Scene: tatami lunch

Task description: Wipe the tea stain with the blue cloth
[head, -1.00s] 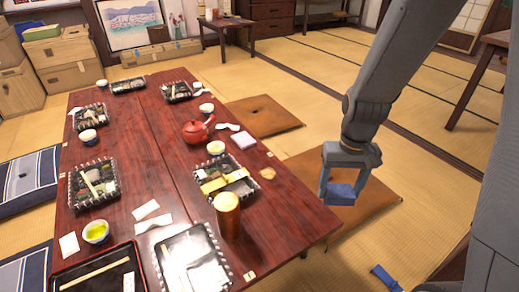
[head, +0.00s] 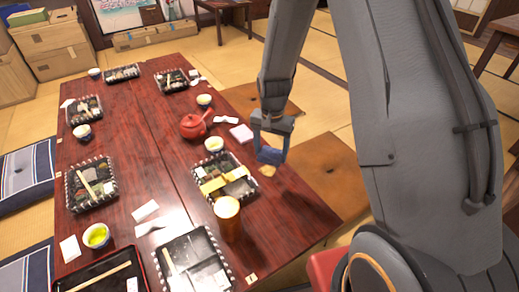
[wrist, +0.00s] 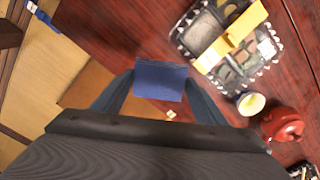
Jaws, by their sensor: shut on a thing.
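My gripper (head: 271,140) is shut on the folded blue cloth (head: 269,156) and holds it over the right edge of the dark red table (head: 290,205). In the wrist view the cloth (wrist: 160,82) sits between the two fingers. I cannot make out the stain in the wrist view, and I cannot tell whether the cloth touches the table.
A blue item (wrist: 40,12) lies on the floor.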

